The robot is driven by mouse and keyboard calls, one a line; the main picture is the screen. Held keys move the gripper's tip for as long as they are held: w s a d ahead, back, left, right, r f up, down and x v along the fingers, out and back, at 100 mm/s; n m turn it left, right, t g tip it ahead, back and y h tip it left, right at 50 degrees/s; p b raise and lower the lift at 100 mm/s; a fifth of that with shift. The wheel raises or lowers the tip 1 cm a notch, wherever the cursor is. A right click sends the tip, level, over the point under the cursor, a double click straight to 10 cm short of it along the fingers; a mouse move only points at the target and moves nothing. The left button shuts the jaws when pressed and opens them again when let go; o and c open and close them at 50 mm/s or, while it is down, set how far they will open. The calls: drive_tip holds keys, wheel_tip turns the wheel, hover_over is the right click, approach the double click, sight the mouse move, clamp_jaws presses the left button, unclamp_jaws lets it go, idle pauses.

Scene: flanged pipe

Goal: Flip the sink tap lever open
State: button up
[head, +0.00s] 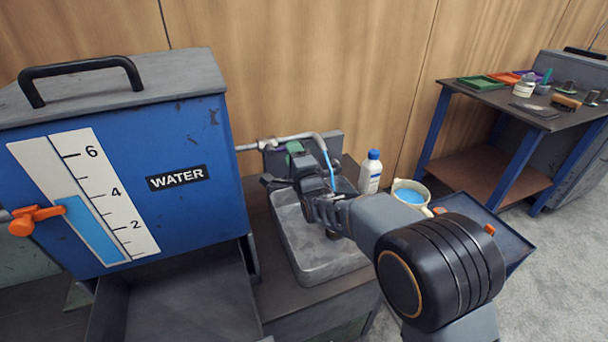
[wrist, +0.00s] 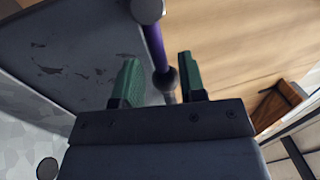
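The sink (head: 330,262) is a grey basin with a grey tap pipe (head: 296,138) over its back. A thin blue stream (head: 329,168) shows below the spout end. My gripper (head: 290,153) is at the tap, over the back left of the basin. In the wrist view its green fingers (wrist: 160,82) are apart. A purple rod (wrist: 155,45) with a dark ball end, apparently the tap lever, shows between them with gaps on both sides. In the head view my gripper hides the lever.
A blue water tank (head: 200,215) with a level gauge and orange valve handle (head: 35,217) stands at left. A white bottle with a blue cap (head: 370,172) and a bowl of blue liquid (head: 410,192) are right of the sink. A workbench (head: 500,100) stands at far right.

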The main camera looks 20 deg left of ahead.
drive_tip(key=v, duration=1.1)
drive_tip(key=shift+s, duration=0.15)
